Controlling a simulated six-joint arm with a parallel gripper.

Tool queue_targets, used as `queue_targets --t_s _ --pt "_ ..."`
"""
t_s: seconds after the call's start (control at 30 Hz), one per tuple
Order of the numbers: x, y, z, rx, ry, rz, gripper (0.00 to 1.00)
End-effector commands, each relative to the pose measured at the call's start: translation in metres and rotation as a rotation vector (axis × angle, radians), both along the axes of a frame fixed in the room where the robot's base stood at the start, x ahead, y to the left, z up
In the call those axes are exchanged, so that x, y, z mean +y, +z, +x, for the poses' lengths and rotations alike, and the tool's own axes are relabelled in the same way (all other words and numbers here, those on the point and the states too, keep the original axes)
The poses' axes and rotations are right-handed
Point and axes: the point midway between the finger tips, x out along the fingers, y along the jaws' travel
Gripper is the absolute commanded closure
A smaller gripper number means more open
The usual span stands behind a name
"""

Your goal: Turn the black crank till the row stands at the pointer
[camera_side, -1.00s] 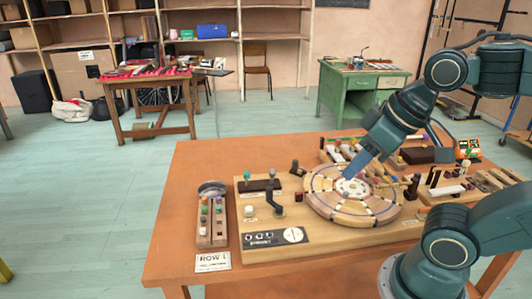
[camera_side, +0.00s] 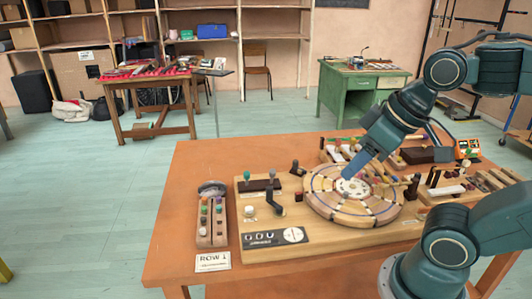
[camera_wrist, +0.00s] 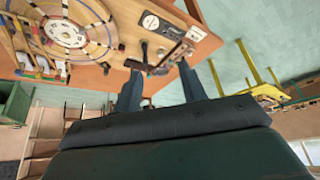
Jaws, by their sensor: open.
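The black crank (camera_side: 276,205) stands on the wooden board left of the round wooden wheel (camera_side: 325,207). It also shows in the wrist view (camera_wrist: 144,50), beyond my fingers and towards the left one. The wheel (camera_wrist: 98,45) has a pale hub and dark lines across its rim. I cannot make out the pointer for sure. My gripper (camera_wrist: 160,82) is open and empty, its two fingers apart. In the side view my gripper (camera_side: 352,174) appears in front of or over the wheel's hub; its height and fingertips are unclear.
A peg tray (camera_side: 203,230) and a row card (camera_side: 212,262) lie left of the board. A peg block (camera_side: 259,186) stands behind the crank; a dark-and-white plate (camera_side: 276,238) lies in front. Wooden pieces crowd the table's right. The table's left (camera_side: 180,200) is bare.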

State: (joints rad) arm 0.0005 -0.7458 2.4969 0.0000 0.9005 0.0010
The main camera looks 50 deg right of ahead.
Motion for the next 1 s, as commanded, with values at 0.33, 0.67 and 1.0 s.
queue_targets --t_s 0.33,0.67,1.0 --pt "-0.005 0.009 0.029 0.062 -0.051 0.014 0.59" --pt "-0.018 0.011 0.088 0.171 -0.150 0.040 0.59" --pt "-0.038 -0.006 0.152 0.282 -0.254 0.068 0.59"
